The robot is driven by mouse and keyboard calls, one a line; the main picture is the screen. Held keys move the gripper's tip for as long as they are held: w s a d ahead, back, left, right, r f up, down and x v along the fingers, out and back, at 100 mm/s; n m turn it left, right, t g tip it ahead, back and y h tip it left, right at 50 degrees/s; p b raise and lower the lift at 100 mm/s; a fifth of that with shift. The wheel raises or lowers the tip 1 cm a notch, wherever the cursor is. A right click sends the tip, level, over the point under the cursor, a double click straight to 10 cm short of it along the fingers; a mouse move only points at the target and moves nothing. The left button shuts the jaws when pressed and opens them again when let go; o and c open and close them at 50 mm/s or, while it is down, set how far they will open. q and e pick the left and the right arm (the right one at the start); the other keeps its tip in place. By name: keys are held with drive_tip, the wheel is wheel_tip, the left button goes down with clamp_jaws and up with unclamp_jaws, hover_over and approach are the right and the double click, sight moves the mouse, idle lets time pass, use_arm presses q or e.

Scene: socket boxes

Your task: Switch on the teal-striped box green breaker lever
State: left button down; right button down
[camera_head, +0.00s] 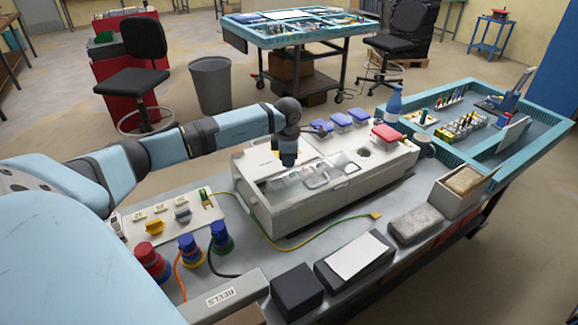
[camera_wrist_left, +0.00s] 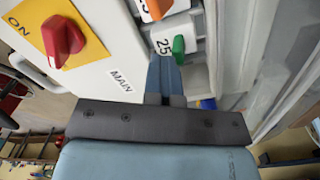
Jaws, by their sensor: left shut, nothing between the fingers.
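The large off-white socket box (camera_head: 270,212) stands on the bench with a clear window in its top. I cannot make out a teal stripe on it. My left gripper (camera_head: 288,161) points down over this box. In the left wrist view the green breaker lever (camera_wrist_left: 178,45) sits beside a label reading 25. My left gripper (camera_wrist_left: 165,65) is shut and empty, its fingertips right at the green lever's lower left side; I cannot tell whether they touch. An orange lever (camera_wrist_left: 157,8) is above it. A red rotary switch (camera_wrist_left: 63,40) sits on a yellow plate marked ON. My right gripper is not in view.
Blue socket lids (camera_head: 340,118) and a red lid (camera_head: 386,132) are at the box's back. A yellow-green cable (camera_head: 330,222) lies in front. Red and blue plugs (camera_head: 189,248) stand at left, and dark blocks (camera_head: 296,290) at the front. A teal tray (camera_head: 471,150) is at right.

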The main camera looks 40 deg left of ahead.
use_arm(q)
drive_tip(key=shift+s+d+f, duration=0.3)
drive_tip(key=shift+d+f, duration=0.1)
drive_tip(key=shift+f, duration=0.1)
drive_tip(key=shift+s+d+f, duration=0.3)
drive_tip(key=shift+d+f, duration=0.1)
drive_tip(key=shift+f, duration=0.1)
drive_tip(key=shift+d+r, duration=0.15)
drive_tip(key=shift+w+r, duration=0.1)
drive_tip(key=shift+r, duration=0.1)
drive_tip(key=r+p, duration=0.1)
drive_tip(key=a+r+p, duration=0.1)
drive_tip(key=r, duration=0.1)
drive_tip(key=w+r+p, duration=0.1)
drive_tip(key=r, duration=0.1)
drive_tip(key=shift+a, duration=0.4)
drive_tip(key=shift+d+r, duration=0.1)
drive_tip(key=shift+r, duration=0.1)
